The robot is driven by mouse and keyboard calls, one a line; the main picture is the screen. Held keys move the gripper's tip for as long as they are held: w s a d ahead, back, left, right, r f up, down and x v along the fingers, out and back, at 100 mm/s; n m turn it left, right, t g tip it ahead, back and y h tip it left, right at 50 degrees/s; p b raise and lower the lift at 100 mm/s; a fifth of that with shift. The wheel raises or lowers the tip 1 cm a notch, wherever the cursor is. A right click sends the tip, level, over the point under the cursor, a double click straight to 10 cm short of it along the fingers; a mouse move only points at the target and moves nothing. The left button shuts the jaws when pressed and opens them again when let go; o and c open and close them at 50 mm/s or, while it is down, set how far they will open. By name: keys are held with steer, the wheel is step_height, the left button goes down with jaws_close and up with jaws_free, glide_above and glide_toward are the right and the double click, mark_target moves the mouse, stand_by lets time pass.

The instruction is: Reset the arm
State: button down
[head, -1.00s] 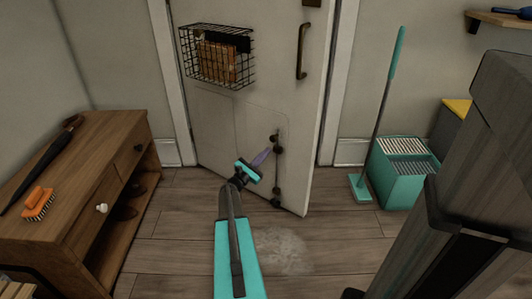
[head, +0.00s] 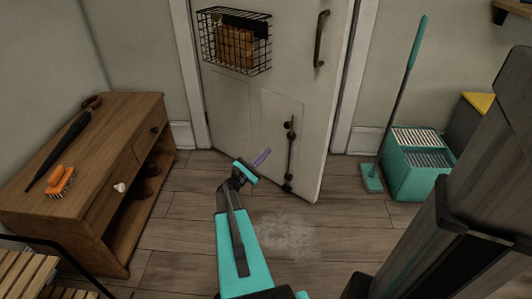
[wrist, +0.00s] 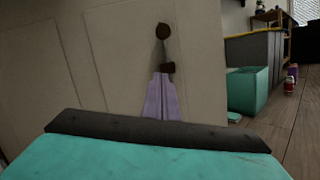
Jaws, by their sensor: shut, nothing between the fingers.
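My gripper (head: 266,153) is at the end of my teal arm in the middle of the head view. Its purple fingers are together and hold nothing. They point towards the lower part of the white door (head: 228,110), left of the dark bolt (head: 289,155). In the wrist view, the shut fingers (wrist: 161,82) reach up in front of the door, just below a dark round knob (wrist: 163,31) and a small dark fitting. I cannot tell how wide the gap to the door is.
A wooden cabinet (head: 75,195) stands left, bearing an orange brush (head: 61,181) and a dark umbrella. A wire basket (head: 234,40) hangs on the door. A teal bucket (head: 415,165) and mop (head: 400,100) stand right. Floorboards around my arm are clear.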

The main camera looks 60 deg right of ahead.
stand_by(0.3)
steer(key=w+a+r+n+t+p, duration=0.25)
steer(key=w+a+p, duration=0.25)
steer(key=w+a, duration=0.3)
steer(key=w+a+r+n+t+p, duration=0.1)
steer(key=w+a+r+t+p, duration=0.15)
steer(key=w+a+p, duration=0.45)
steer(key=a+f+m+y+p, duration=0.2)
steer(key=a+y+p, duration=0.3)
steer(key=a, duration=1.2)
steer(key=s+a+f+m+g+y+p, duration=0.1)
steer(key=s+a+m+y+p, duration=0.2)
steer(key=s+a, duration=0.4)
steer(key=s+a+f+m+g+y+p, duration=0.1)
steer(key=s+a+m+y, duration=0.4)
steer(key=a, duration=1.3)
steer(key=s+a+f+m+g+y+p, duration=0.2)
steer(key=s+a+m+y+p, duration=0.2)
steer(key=s+a, duration=0.4)
steer(key=a+y+p, duration=0.1)
steer(key=a+y, duration=0.1)
steer(key=a, duration=0.3)
steer(key=shift+s+a+f+y, duration=0.15)
steer(key=shift+s+f+y, duration=0.15)
steer(key=shift+s+f, duration=0.1)
